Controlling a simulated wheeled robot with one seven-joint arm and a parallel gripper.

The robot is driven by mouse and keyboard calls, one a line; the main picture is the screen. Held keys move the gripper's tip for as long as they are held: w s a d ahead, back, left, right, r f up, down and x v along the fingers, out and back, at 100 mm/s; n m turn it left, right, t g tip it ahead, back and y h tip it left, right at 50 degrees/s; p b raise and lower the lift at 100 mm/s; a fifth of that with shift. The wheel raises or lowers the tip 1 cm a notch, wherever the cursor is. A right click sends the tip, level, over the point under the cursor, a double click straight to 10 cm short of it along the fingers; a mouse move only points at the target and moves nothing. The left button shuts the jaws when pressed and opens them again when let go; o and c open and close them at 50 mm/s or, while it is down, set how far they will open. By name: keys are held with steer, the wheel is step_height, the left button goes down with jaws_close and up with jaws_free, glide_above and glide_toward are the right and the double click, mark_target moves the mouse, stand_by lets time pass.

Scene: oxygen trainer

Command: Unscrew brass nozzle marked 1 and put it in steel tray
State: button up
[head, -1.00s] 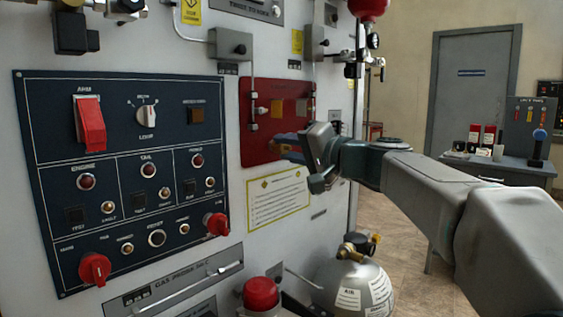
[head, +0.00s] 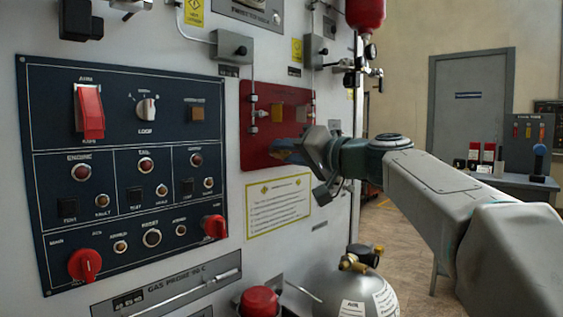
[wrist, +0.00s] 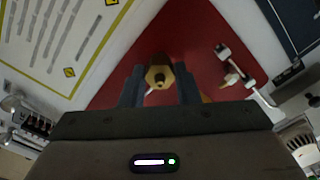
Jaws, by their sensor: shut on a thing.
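A brass hex nozzle (wrist: 158,77) with a dark round tip shows in the wrist view in front of the red panel (wrist: 200,45). My gripper (wrist: 159,86) is shut on it, one dark finger on each side. I cannot read a number on it, nor tell whether it is still threaded into the panel. In the head view my gripper (head: 279,151) is at the lower part of the red panel (head: 262,142), and its hand hides the nozzle. I cannot make out a steel tray in either view.
A white pipe fitting (wrist: 232,66) is close right of my gripper in the wrist view. The dark control panel (head: 130,175) is left, a gas cylinder (head: 362,290) below. A side table (head: 510,182) with small items stands right; floor between is open.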

steer(key=shift+f+b, duration=0.15)
steer(key=shift+b, duration=0.2)
steer(key=shift+f+n+b, duration=0.1)
steer(key=shift+n+b, duration=0.25)
steer(key=shift+n, duration=0.05)
steer(key=o, duration=0.9)
steer(key=shift+r, duration=0.2)
